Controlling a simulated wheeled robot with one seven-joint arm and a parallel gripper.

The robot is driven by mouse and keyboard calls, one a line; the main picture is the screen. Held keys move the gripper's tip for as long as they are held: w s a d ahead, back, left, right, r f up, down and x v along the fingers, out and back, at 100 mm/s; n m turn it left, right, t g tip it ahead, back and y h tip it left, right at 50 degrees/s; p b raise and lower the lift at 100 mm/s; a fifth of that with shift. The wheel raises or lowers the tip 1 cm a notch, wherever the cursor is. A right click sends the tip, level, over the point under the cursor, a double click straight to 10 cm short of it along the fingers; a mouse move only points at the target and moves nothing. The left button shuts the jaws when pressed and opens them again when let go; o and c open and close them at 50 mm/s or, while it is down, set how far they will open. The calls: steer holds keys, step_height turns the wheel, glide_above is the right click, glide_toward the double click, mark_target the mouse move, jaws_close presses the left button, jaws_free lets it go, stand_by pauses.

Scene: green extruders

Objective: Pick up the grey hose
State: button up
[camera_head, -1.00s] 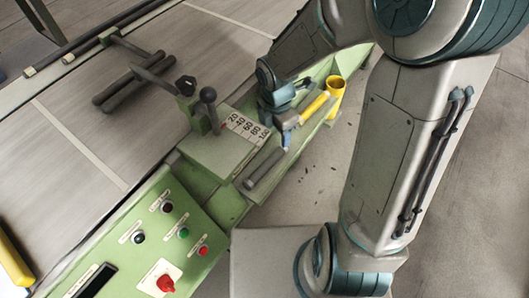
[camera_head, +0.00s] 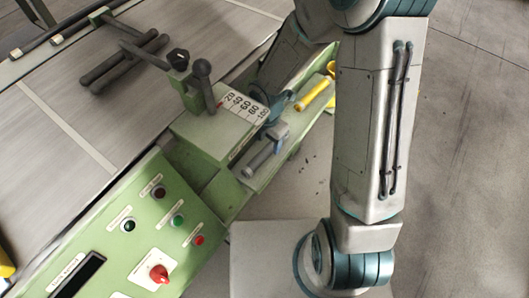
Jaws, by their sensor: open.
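A short grey cylinder (camera_head: 258,160), which looks like the grey hose, lies in the green tray along the side of the machine. My gripper (camera_head: 278,135) is at the upper right end of this cylinder, pointing down. It is open, and nothing shows held in it. The fingertips are small and partly hidden, so I cannot tell whether they touch the cylinder or straddle it. My arm comes down from the top of the view and covers part of the tray.
A yellow-handled tool (camera_head: 314,94) lies farther along the tray, and a yellow cup (camera_head: 332,69) there is mostly hidden by my arm. The green block with a number scale (camera_head: 243,107) and a black-knobbed lever (camera_head: 202,82) stands close left of my gripper. Bare floor (camera_head: 300,190) lies right.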

mark_target(267, 148)
step_height(267, 148, down, 4)
steer(key=shift+f+b, duration=0.1)
steer(key=shift+b, duration=0.45)
steer(key=shift+w, duration=0.1)
steer(key=c, duration=1.1)
steer(key=shift+c, duration=0.2)
